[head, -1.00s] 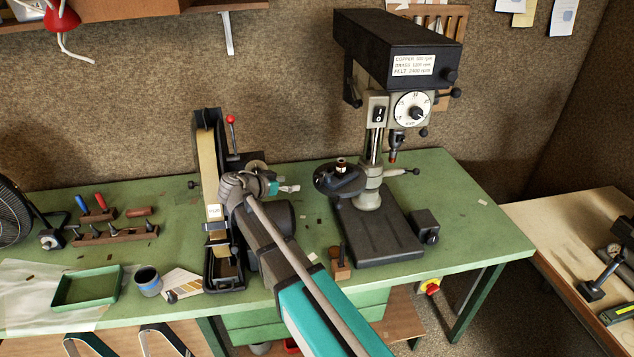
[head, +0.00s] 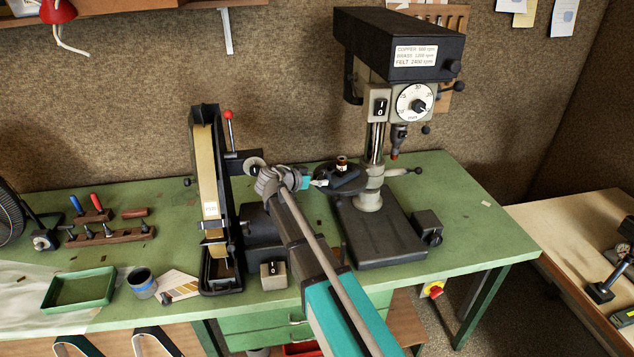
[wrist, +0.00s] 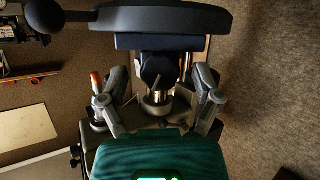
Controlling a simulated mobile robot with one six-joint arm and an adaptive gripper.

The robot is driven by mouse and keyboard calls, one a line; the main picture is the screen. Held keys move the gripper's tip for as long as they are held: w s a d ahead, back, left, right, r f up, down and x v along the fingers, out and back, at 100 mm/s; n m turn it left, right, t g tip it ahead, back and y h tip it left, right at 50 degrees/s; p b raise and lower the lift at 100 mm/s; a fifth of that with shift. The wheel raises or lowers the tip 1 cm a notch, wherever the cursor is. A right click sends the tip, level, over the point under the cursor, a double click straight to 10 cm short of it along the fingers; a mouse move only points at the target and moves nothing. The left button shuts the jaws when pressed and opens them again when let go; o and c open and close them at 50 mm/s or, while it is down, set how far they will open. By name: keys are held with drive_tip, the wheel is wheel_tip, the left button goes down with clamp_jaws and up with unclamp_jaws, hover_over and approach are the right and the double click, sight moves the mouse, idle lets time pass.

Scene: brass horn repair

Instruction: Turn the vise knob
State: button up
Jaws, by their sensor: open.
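A dark vise (head: 350,180) sits on the drill press's round table, with a small brass-and-brown piece (head: 341,163) standing upright on it. My gripper (head: 318,183) is at the left side of the vise, pointing right towards it. I cannot make out the vise knob in the head view; the fingertips lie in front of that side. In the wrist view my gripper (wrist: 157,90) has its two grey fingers spread wide. A dark rounded part with a thin bar (wrist: 157,68) shows between them, possibly the knob.
The drill press (head: 400,50) rises behind the vise, with its chuck (head: 396,142) above and to the right. A belt sander (head: 212,200) stands left of my arm. In the wrist view a wide dark disc edge (wrist: 165,20) crosses the top, with a black ball (wrist: 42,16) at left.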

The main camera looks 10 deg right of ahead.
drive_tip(key=shift+d, duration=0.15)
clamp_jaws()
drive_tip(key=shift+w+n+g+h, duration=0.1)
drive_tip(key=shift+n+g+h, duration=0.5)
drive_tip(key=shift+n, duration=0.5)
unclamp_jaws()
drive_tip(key=shift+y, duration=0.3)
idle(0.3)
drive_tip(key=shift+m+t+y, duration=0.3)
drive_tip(key=shift+m+t, duration=0.3)
drive_tip(key=shift+m, duration=0.4)
drive_tip(key=p+v, duration=0.5)
drive_tip(key=v, duration=0.9)
